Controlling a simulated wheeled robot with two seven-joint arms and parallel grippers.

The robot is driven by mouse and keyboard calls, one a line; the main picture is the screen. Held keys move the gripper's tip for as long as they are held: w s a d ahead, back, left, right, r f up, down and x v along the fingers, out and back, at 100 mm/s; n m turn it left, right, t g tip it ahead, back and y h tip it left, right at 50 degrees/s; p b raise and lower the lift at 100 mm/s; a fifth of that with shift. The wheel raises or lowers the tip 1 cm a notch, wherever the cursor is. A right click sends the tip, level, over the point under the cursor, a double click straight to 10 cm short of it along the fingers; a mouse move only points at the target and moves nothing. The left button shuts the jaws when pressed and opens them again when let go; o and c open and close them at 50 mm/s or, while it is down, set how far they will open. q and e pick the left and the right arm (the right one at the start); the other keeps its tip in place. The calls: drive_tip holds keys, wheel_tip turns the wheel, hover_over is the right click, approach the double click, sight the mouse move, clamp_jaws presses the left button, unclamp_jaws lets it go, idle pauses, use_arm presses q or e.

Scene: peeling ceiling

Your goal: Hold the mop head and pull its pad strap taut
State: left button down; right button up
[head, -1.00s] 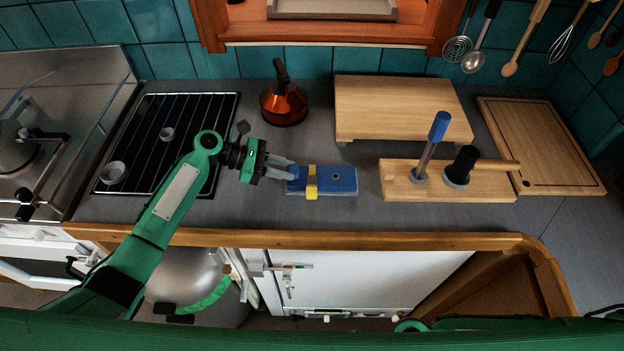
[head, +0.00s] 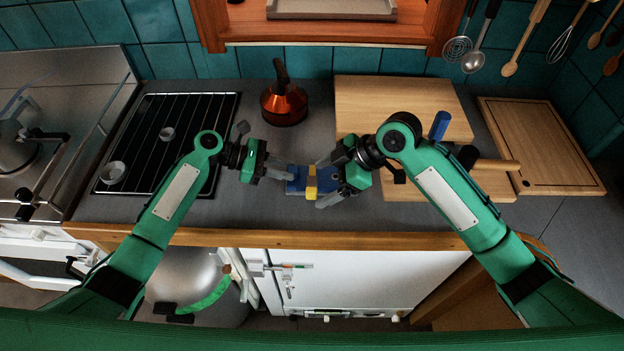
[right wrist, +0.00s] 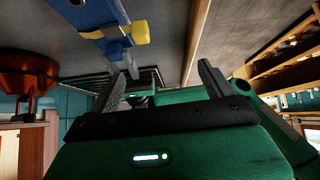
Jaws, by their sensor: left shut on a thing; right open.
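The blue mop head (head: 297,186) lies on the grey counter with a yellow strap (head: 311,182) across its middle. My left gripper (head: 289,173) is shut on the mop head's left end. My right gripper (head: 322,184) is open at the right part of the mop head. Its fingers point left, one toward the back and one toward the front, with tips close to the strap. It hides much of the mop head's right half. In the right wrist view the blue mop head (right wrist: 78,14) and yellow strap (right wrist: 139,33) appear beyond the open fingers, not clasped by them.
An orange kettle (head: 284,104) stands behind the mop head. A black hob grate (head: 140,115) is at left. A raised wooden board (head: 385,95) and a wooden holder (head: 495,185) with upright handles stand at right, partly behind my right arm. The counter's wooden front edge (head: 290,239) is close.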

sight(315, 190)
drive_tip(key=shift+h, duration=0.7)
drive_tip(key=shift+w+a+f, duration=0.35)
drive_tip(key=shift+w+f, duration=0.05)
drive_tip(key=shift+f, duration=0.8)
drive_tip(key=shift+w+a+f, duration=0.4)
drive_tip(key=shift+w+f, duration=0.05)
drive_tip(key=shift+f, duration=0.8)
drive_tip(key=shift+w+a+f, duration=0.35)
drive_tip(key=shift+w+f, duration=0.05)
drive_tip(key=shift+f, duration=0.8)
clamp_jaws()
